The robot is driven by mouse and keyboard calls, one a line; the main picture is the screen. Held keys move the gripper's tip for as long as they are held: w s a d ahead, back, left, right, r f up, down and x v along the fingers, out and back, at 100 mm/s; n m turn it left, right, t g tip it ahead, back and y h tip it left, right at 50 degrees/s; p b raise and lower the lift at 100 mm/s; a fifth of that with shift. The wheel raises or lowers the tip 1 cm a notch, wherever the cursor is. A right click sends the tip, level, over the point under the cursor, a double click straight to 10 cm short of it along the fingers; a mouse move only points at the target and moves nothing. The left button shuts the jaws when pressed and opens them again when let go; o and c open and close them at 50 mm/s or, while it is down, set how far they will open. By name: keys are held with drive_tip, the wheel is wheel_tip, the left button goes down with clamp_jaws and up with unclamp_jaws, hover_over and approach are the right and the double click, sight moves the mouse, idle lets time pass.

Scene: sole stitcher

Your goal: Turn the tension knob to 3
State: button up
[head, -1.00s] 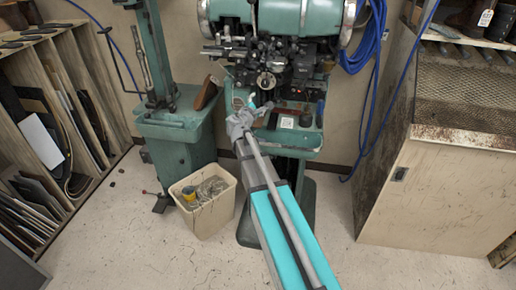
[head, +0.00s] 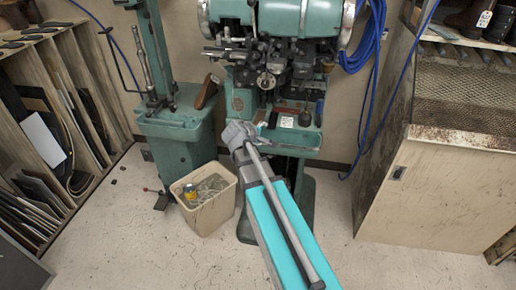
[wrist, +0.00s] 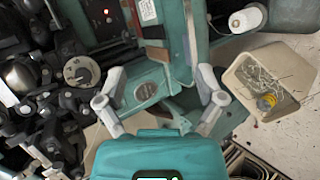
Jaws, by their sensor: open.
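A round dark knob (wrist: 81,71) with a pale face and markings sits on the black mechanism at the left of the wrist view. Its numbers are too small to read. In the head view the likely same knob (head: 266,81) is at the middle of the green machine's head (head: 280,22). My gripper (wrist: 160,72) is open and empty, its two fingers apart in the wrist view, with the knob to the left of the left finger. In the head view my gripper (head: 243,132) is below the knob, and its fingertips are mostly hidden.
A beige bin (head: 208,200) stands on the floor left of my arm. A green pedestal machine (head: 175,120) is at the left. A wooden cabinet (head: 430,190) stands at the right. A red light (wrist: 109,15) shows near the knob in the wrist view.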

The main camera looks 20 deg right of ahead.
drive_tip(key=s+a+f+m+g+y+p, duration=0.1)
drive_tip(key=s+a+f+m+g+y, duration=0.1)
drive_tip(key=s, duration=0.3)
drive_tip(key=shift+a+f+m, duration=0.3)
drive_tip(key=shift+a, duration=0.45)
drive_tip(key=s+a+f+m+g+y, duration=0.1)
drive_tip(key=s+a+m+g+y, duration=0.1)
drive_tip(key=s+a, duration=0.4)
drive_tip(key=s+a+f+m+g+y, duration=0.2)
drive_tip(key=s+a+y, duration=0.3)
drive_tip(key=s+a, duration=0.1)
drive_tip(key=shift+s+a+f+m+p, duration=0.25)
drive_tip(key=shift+s+f+m+p, duration=0.05)
drive_tip(key=shift+s+p, duration=0.2)
